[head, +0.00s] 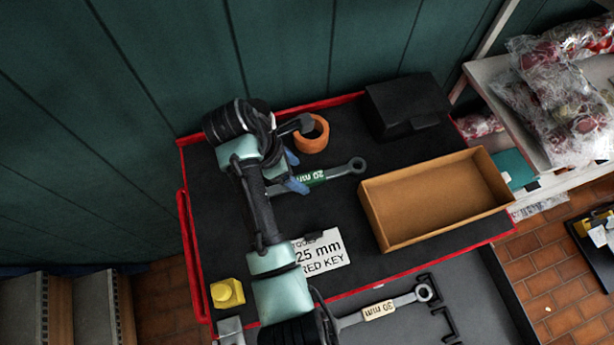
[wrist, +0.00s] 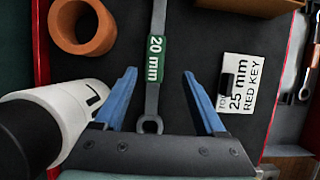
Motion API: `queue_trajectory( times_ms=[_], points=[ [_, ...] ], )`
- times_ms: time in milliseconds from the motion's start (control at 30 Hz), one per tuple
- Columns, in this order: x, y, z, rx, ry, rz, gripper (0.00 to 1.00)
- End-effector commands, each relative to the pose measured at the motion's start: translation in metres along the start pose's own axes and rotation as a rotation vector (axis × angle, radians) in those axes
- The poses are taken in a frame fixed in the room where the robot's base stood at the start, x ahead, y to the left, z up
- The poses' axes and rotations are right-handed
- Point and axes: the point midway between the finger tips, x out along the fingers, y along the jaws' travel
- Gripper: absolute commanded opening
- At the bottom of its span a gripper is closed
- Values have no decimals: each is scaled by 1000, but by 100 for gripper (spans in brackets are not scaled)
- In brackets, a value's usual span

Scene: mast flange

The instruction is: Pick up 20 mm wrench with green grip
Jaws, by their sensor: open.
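The 20 mm wrench with the green grip (head: 312,177) lies on the black top of the red-edged cart. Its ring end points right in the head view; my arm hides its other end. In the wrist view the green grip (wrist: 155,60) and the grey shaft run between my two blue fingers, with a ring end close to the palm. My gripper (wrist: 160,85) is open, with one finger on each side of the wrench and not touching it. In the head view my gripper (head: 294,172) is partly covered by my arm.
An orange ring (head: 312,136) lies beside the wrench. A black box (head: 408,105), an open wooden tray (head: 385,241), a printed card (head: 328,252) and a yellow block (head: 227,293) are on the cart. A 30 mm wrench (head: 385,309) lies lower, at the front.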

Motion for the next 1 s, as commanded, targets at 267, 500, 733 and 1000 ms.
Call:
queue_trajectory(
  times_ms=[267, 500, 733, 1000],
  points=[
    [20, 4, 0, 2, 0, -3, 72],
    [49, 7, -1, 1, 0, -1, 72],
    [56, 8, -1, 2, 1, 2, 72],
    [56, 8, -1, 2, 1, 2, 44]
  ],
)
